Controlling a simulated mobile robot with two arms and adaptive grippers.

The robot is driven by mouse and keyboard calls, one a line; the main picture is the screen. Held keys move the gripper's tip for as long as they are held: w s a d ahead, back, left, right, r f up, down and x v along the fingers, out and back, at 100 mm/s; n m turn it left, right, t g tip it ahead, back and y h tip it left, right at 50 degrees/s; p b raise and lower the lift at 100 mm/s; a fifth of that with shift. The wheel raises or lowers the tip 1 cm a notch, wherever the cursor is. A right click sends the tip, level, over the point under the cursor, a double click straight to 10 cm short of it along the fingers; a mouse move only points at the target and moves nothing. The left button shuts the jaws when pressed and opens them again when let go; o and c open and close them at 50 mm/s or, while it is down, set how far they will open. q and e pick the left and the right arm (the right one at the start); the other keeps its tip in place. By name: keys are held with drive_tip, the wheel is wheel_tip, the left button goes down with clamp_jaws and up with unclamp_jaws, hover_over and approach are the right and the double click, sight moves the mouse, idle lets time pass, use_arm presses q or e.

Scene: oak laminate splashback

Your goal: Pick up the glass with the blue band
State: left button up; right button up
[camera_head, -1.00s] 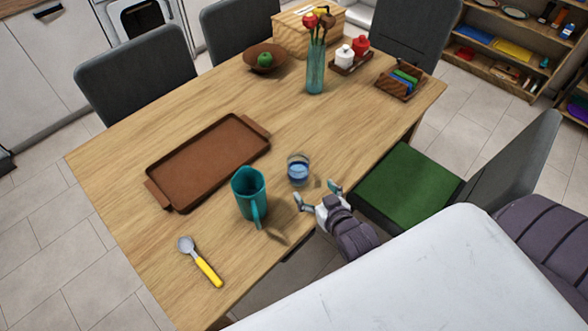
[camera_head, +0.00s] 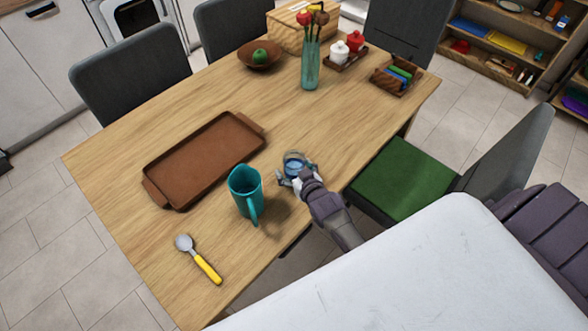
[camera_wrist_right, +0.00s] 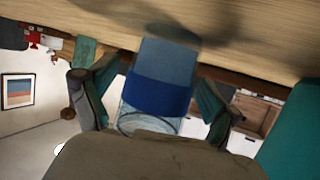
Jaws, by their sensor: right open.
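The glass with the blue band (camera_head: 294,162) stands on the table, right of the teal pitcher. In the right wrist view the glass (camera_wrist_right: 158,90) sits between the two fingers, with its blue band across its middle. My right gripper (camera_head: 297,175) is open around the near side of the glass. In the wrist view its fingers (camera_wrist_right: 155,100) lie on either side, with a gap visible at least on the left. The lower part of the glass is partly hidden by the gripper in the head view. My left gripper is not in view.
The teal pitcher (camera_head: 246,192) stands close to the left of my right gripper. A brown tray (camera_head: 205,160) lies behind the pitcher, and a yellow-handled spoon (camera_head: 207,268) lies at the front left. A vase (camera_head: 311,65) stands farther back. Table behind the glass is clear.

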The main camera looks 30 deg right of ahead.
sight(290, 157)
drive_tip(key=shift+s, duration=0.1)
drive_tip(key=c, duration=1.5)
drive_tip(key=shift+r, duration=0.25)
drive_tip(key=shift+r, duration=1.75)
drive_tip(key=shift+s+d+r+b, duration=0.3)
drive_tip(key=shift+s+d+r, duration=0.7)
drive_tip(key=shift+d, duration=0.7)
drive_tip(key=shift+s+d+r+b, duration=0.3)
drive_tip(key=shift+s+d+r, duration=0.45)
drive_tip(key=shift+d+r, duration=0.8)
drive_tip(key=shift+s+d+r+b, duration=0.3)
drive_tip(key=shift+s+d+r, duration=0.6)
drive_tip(key=shift+d, duration=0.95)
